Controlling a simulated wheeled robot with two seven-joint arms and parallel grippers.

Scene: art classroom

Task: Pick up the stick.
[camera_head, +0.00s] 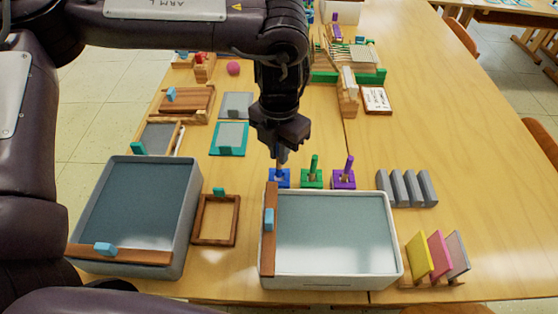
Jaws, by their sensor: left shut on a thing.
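My left gripper (282,156) points straight down over the table, right above the blue square base (273,181). It is shut on a thin upright stick, of which only a short part shows at the fingertips. The stick's lower end is at the blue base; I cannot tell whether it is still in it or just above. Beside it, to the right, a green stick (314,163) stands in a green base (312,180), and a purple stick (349,165) stands in a purple base (344,182). My right gripper is not in view.
A grey tray (330,284) is in front of the bases, another (186,222) at left. A wooden frame (203,240) lies between them. Grey blocks (408,188) and coloured cards (437,254) stand at right. Wooden racks (347,95) are behind. The table's right side is mostly clear.

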